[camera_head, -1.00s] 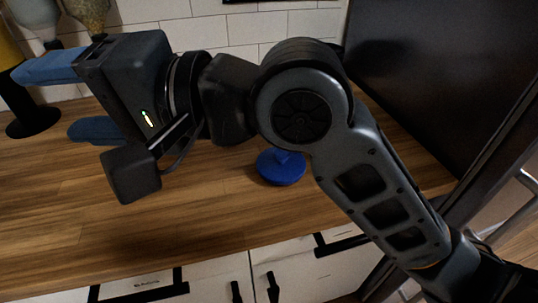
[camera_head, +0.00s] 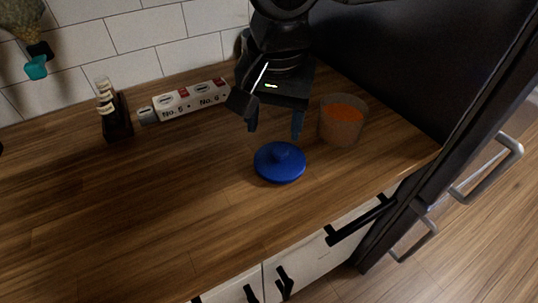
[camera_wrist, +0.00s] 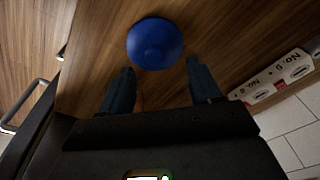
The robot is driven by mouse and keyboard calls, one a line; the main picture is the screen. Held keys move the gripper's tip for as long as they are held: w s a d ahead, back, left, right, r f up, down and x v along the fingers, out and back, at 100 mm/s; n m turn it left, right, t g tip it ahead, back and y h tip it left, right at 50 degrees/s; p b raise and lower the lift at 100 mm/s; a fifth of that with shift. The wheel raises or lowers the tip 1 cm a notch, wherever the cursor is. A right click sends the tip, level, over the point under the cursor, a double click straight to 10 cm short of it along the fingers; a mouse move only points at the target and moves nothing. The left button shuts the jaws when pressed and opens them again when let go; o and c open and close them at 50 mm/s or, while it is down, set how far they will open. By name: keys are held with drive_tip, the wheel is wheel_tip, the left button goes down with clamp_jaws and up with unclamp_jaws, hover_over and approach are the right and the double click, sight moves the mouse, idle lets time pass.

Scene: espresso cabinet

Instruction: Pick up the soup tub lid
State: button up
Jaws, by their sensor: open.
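The soup tub lid is a round blue disc with a knob on top (camera_head: 280,163), lying flat on the wooden counter. It also shows in the wrist view, ahead of the fingertips (camera_wrist: 154,43). My gripper (camera_head: 275,130) points down just behind the lid in the head view, with its blue-grey fingers apart and nothing between them. In the wrist view my gripper's two fingers (camera_wrist: 160,76) are spread, apart from the lid. The soup tub (camera_head: 343,121), with orange contents, stands open on the counter right of my gripper.
A white box strip marked No. 5 and No. 6 (camera_head: 192,101) lies along the wall, and shows at right in the wrist view (camera_wrist: 272,80). A small dark rack (camera_head: 115,121) stands left of it. The tall dark fridge (camera_head: 400,75) bounds the right. The counter's left front is clear.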

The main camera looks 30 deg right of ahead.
sight(281, 148)
drive_tip(key=shift+w+d+f+h, duration=0.15)
drive_tip(key=shift+d+h, duration=0.15)
drive_tip(key=shift+d, duration=0.45)
drive_tip(key=f, duration=0.4)
drive_tip(key=w+f+p, duration=0.1)
drive_tip(key=f, duration=0.2)
drive_tip(key=shift+d+f, duration=0.1)
drive_tip(key=shift+d, duration=0.25)
drive_tip(key=shift+c, duration=0.2)
clamp_jaws()
